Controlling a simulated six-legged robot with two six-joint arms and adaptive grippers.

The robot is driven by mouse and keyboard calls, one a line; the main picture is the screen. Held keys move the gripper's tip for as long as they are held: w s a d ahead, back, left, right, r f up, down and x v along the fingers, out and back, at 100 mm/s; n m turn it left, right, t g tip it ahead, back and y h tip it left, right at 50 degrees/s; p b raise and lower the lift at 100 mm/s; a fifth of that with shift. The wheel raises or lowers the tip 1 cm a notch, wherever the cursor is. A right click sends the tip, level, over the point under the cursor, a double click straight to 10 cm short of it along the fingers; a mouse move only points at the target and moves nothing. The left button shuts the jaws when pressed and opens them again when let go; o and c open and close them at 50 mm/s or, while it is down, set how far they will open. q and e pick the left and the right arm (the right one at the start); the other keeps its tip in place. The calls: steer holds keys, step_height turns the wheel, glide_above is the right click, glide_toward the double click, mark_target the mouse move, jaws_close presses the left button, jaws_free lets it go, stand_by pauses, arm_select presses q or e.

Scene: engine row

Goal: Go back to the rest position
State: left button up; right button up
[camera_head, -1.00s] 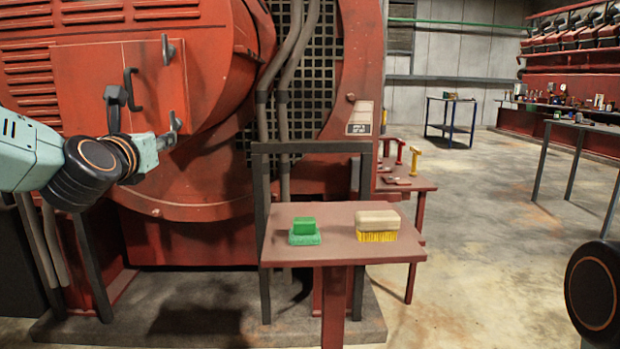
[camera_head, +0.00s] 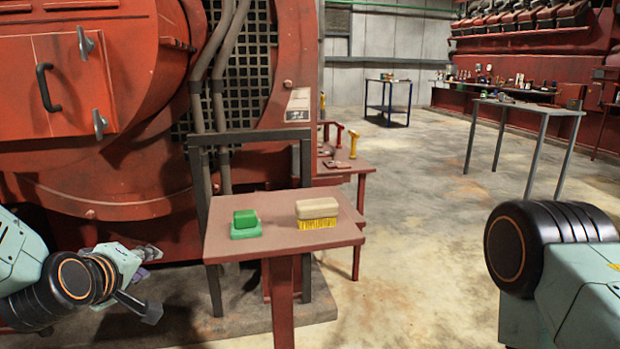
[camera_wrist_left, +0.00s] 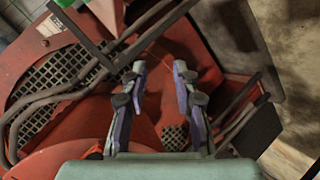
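My left gripper (camera_head: 148,281) is low at the left in the head view, beside the red engine housing (camera_head: 120,195) and left of the small table. In the left wrist view its two fingers (camera_wrist_left: 159,68) are apart with nothing between them. Above it, the red hatch (camera_head: 75,90) with a black handle (camera_head: 47,88) and grey latches (camera_head: 100,124) looks shut, clear of the gripper. My right arm shows at the right edge; its gripper is out of view.
A small red-brown table (camera_head: 280,240) in front bears a green block (camera_head: 246,225) and a yellow-bristled brush (camera_head: 317,213). A grey table (camera_head: 530,107) and a blue trolley (camera_head: 388,97) stand farther back. The concrete floor (camera_head: 420,220) at the right is open.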

arm_select(q)
steer(key=s+d+f+m+g+p, duration=0.1)
steer(key=s+d+f+m+g, duration=0.15)
steer(key=s+f+m, duration=0.45)
steer(key=s+d+f+m+g+p, duration=0.2)
steer(key=s+f+g, duration=0.2)
steer(key=s+f, duration=0.5)
steer(key=s+d+f+m+g+p, duration=0.1)
steer(key=s+f+g, duration=0.2)
steer(key=s, duration=0.7)
steer(key=s+d+f+m+g+p, duration=0.1)
steer(key=s+f+g+p, duration=0.1)
steer(key=s+f, duration=0.4)
steer(key=s+g, duration=0.1)
steer(key=s, duration=0.3)
steer(key=shift+s+f+m+h, duration=0.25)
steer(key=shift+s+m+h, duration=0.05)
steer(key=shift+s, duration=0.05)
